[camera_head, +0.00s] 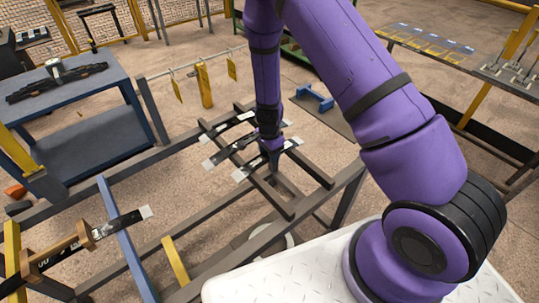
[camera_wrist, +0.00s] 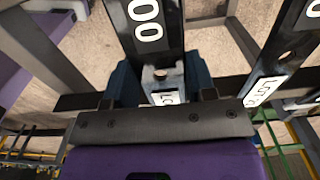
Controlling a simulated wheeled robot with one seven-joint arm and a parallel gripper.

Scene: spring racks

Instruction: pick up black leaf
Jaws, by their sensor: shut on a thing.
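My gripper (camera_head: 271,152) is at the middle of the dark metal rack, pointing down. In the wrist view its two blue fingers (camera_wrist: 163,82) are shut on a black leaf (camera_wrist: 150,28). That leaf has large white digits and a pale end with a hole and a label between the fingers. In the head view the leaf (camera_head: 284,146) is partly hidden by my gripper and lies at rack height; I cannot tell whether it is clear of the bars. Another black leaf (camera_head: 230,151) with white ends lies just left of it, and a third (camera_head: 226,125) lies farther back.
The rack's bars (camera_head: 312,169) surround my gripper. A neighbouring leaf (camera_wrist: 283,58) is close on the right in the wrist view. A blue cart (camera_head: 88,97) stands at left with a dark spring pack (camera_head: 58,82). Yellow tags (camera_head: 204,86) hang behind. Another leaf (camera_head: 95,232) lies front left.

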